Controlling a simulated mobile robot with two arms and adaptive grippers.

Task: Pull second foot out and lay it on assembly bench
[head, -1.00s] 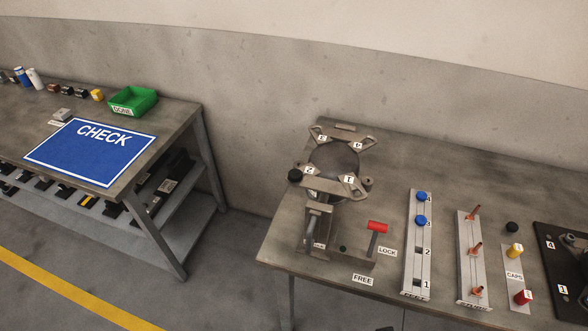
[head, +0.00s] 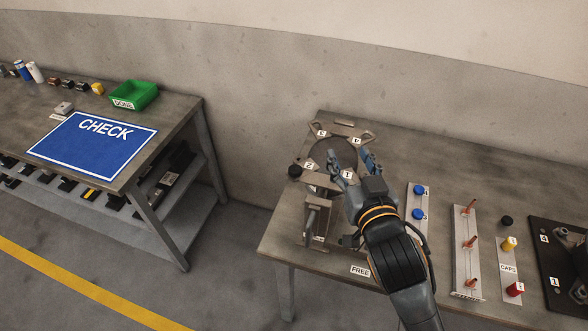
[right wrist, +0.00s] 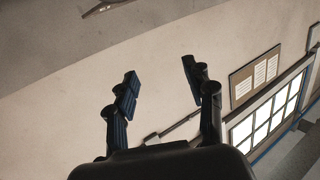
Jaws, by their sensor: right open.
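The right bench (head: 440,165) carries a metal fixture (head: 341,132) with corners labelled 1 to 4. To its right stands a strip (head: 414,199) with two blue-topped feet, a farther one (head: 418,190) and a nearer one (head: 417,214). The strip's near end is hidden behind my right arm. My right gripper (head: 358,164) appears over the fixture near its corner 1, left of the feet. Its fingers are apart with nothing between them, as the right wrist view (right wrist: 160,85) also shows. Whether it touches the fixture cannot be told. My left gripper is not in view.
A strip with several orange-brown studs (head: 469,244), a caps strip (head: 508,268) and a dark plate (head: 555,240) stand at the right. The left bench (head: 180,115) holds a blue CHECK mat (head: 90,155) and green bin (head: 133,95). The bench's back right is clear.

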